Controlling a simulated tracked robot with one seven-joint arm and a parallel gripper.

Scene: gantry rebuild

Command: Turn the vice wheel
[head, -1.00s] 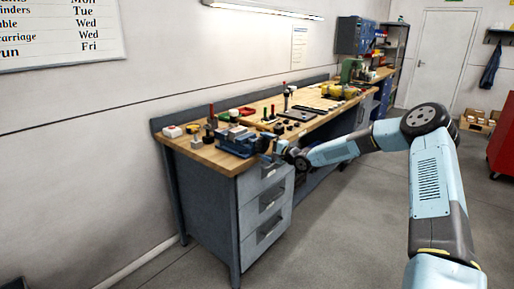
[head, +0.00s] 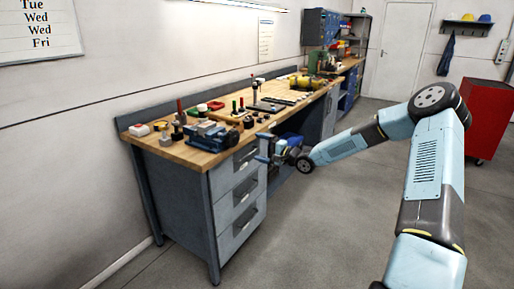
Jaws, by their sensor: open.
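The blue vice (head: 210,138) is on the near end of the wooden workbench, at its front edge. Its wheel is too small to make out clearly at the vice's right end. My gripper (head: 262,148) is in front of the bench, to the right of the vice and about level with the bench top. It is open, with nothing seen between its fingers, and a gap shows between it and the vice.
The workbench (head: 188,152) carries several small tools and parts around the vice. Grey drawers (head: 240,195) stand below its near end. A red cabinet (head: 487,120) is at the right. The floor in front of the bench is clear.

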